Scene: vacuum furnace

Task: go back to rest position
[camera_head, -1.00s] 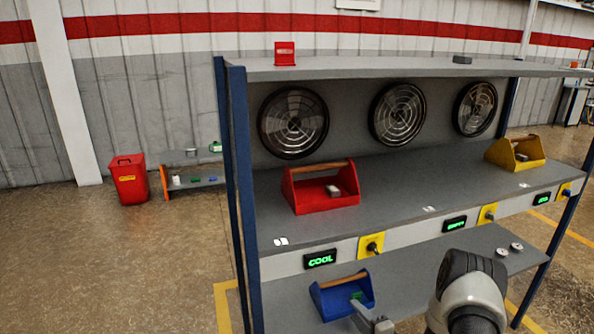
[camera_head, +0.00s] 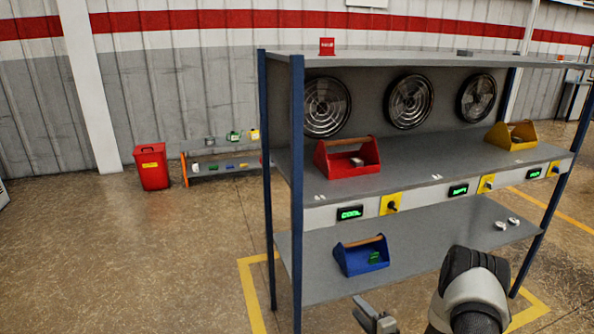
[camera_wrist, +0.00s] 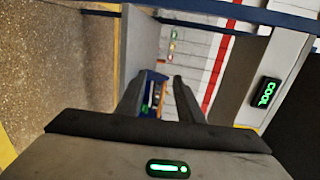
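My gripper (camera_head: 374,318) shows at the bottom of the head view, in front of the shelf rack and below the blue toolbox. The blue toolbox (camera_head: 350,262) with a wooden handle stands on the lower shelf and holds a green item (camera_head: 374,257).
The rack (camera_head: 297,200) stands close in front, with a red toolbox (camera_head: 334,166) and a yellow toolbox (camera_head: 511,145) on its middle shelf. A green "COOL" display (camera_head: 350,213) is on its front edge. A red bin (camera_head: 152,172) stands far left. The floor at left is clear.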

